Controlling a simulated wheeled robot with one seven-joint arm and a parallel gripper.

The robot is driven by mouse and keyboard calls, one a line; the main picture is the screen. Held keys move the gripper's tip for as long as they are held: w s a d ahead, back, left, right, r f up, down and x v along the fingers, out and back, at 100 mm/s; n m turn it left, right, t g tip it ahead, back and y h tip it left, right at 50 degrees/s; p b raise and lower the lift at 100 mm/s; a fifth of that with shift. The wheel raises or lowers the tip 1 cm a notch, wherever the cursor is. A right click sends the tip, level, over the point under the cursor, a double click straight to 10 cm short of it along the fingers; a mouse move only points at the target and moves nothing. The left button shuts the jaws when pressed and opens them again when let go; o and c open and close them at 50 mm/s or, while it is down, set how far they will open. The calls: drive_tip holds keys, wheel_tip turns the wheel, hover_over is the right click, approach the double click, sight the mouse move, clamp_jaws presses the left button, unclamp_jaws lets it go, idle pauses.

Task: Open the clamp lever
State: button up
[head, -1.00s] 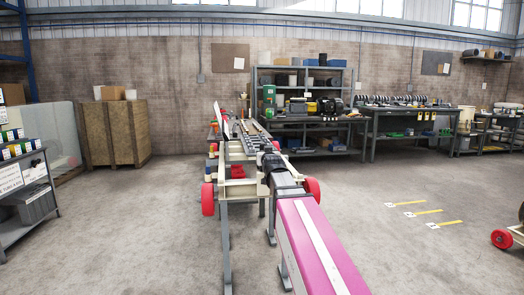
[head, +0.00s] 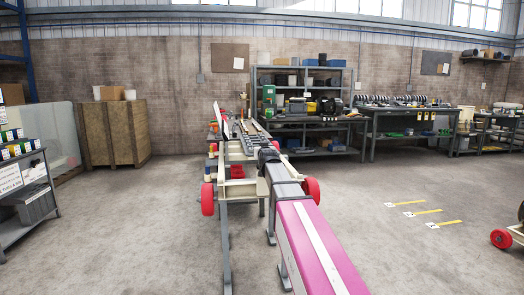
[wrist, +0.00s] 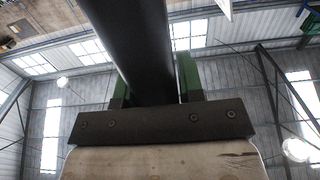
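In the wrist view a long dark bar (wrist: 135,40) runs down from the top edge to my gripper (wrist: 153,75). It may be the clamp lever, but I cannot be sure. The green fingers stand apart, one showing at each side of the bar. I cannot tell whether they press on it or whether it passes in front of them. In the head view my arm reaches forward to the pale-framed machine (head: 237,188), and its dark end covers my gripper. No clamp lever can be made out there.
Red wheels show either side of the machine, the left one (head: 208,199) clearest. A shelf rack (head: 305,68) and workbench (head: 412,108) stand at the back wall. A wooden crate (head: 112,133) is at back left, a grey cart (head: 22,195) at left.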

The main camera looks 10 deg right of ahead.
clamp_jaws()
drive_tip(key=shift+s, duration=0.1)
drive_tip(key=s+f+t, duration=0.1)
drive_tip(key=s+t, duration=0.6)
drive_tip(key=t, duration=0.1)
drive_tip(key=shift+f+t, duration=0.25)
drive_tip(key=shift+t, duration=0.05)
idle(0.3)
drive_tip(key=o, duration=0.6)
unclamp_jaws()
drive_tip(key=shift+c, duration=0.2)
